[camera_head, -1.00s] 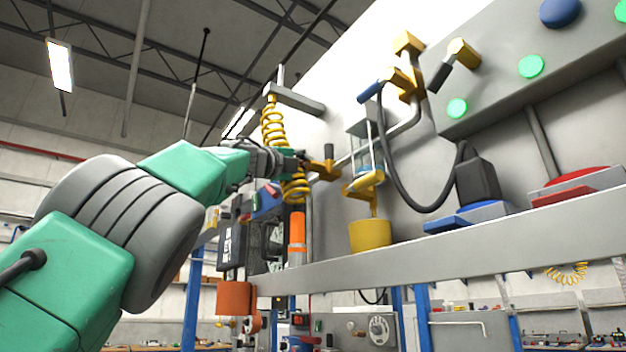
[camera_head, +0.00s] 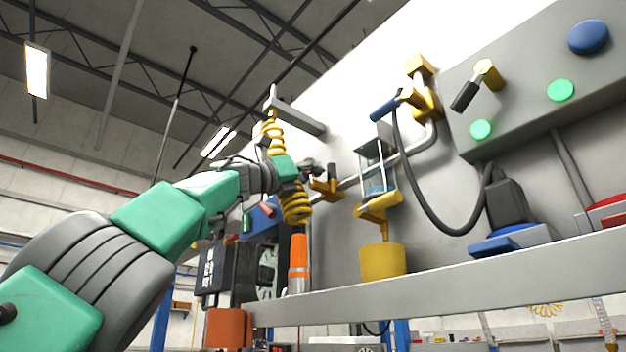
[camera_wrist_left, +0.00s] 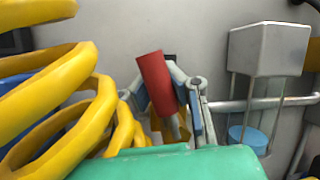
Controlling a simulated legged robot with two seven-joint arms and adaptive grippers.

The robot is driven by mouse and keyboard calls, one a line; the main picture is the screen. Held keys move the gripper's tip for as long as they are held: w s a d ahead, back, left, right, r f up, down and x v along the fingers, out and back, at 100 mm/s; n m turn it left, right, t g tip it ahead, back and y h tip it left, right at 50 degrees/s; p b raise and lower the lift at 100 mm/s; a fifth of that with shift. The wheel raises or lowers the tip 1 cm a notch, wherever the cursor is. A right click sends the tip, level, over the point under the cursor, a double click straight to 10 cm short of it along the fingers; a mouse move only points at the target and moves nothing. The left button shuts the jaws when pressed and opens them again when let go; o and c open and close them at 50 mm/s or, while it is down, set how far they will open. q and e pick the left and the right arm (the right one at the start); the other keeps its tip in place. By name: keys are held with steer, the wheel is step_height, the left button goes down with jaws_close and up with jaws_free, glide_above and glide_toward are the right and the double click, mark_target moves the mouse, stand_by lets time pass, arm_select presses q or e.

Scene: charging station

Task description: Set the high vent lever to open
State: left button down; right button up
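A lever with a red cylindrical handle (camera_wrist_left: 155,80) and silver shaft shows in the left wrist view, between the fingers of my left gripper (camera_wrist_left: 168,92). The fingers look spread wider than the handle; contact is not clear. In the head view my left gripper (camera_head: 308,170) is beside a yellow wall valve (camera_head: 328,187), and the red handle is hard to make out there. Two other yellow valves sit higher to the right, one with a blue handle (camera_head: 385,108) and one with a black handle (camera_head: 465,96). I cannot tell which lever is the high vent one. My right gripper is not in view.
A yellow coiled hose (camera_head: 294,207) hangs right beside my left gripper and fills the left of the wrist view (camera_wrist_left: 50,100). A grey shelf (camera_head: 440,288) runs below, with a yellow cup (camera_head: 383,262) above its edge. A black cable (camera_head: 425,205) loops to the right.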

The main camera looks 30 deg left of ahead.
arm_select(q)
steer(key=shift+s+d+r+m+g+h, duration=0.1)
steer(key=shift+s+r+m+g+h, duration=0.15)
steer(key=shift+m, duration=0.45)
steer(key=shift+s+d+r+m+g+h, duration=0.15)
steer(key=shift+s+r+m+h, duration=0.1)
steer(key=shift+m, duration=0.45)
steer(key=shift+d, duration=0.15)
stand_by(0.4)
steer(key=c, duration=1.5)
jaws_free()
steer(key=shift+s, duration=0.15)
steer(key=shift+o, duration=0.3)
steer(key=shift+s, duration=0.7)
steer(key=shift+w+a+f, duration=0.4)
steer(key=shift+w, duration=0.3)
steer(key=r+v, duration=0.1)
steer(key=v, duration=1.1)
steer(key=shift+s+f, duration=0.15)
steer(key=shift+s, duration=0.5)
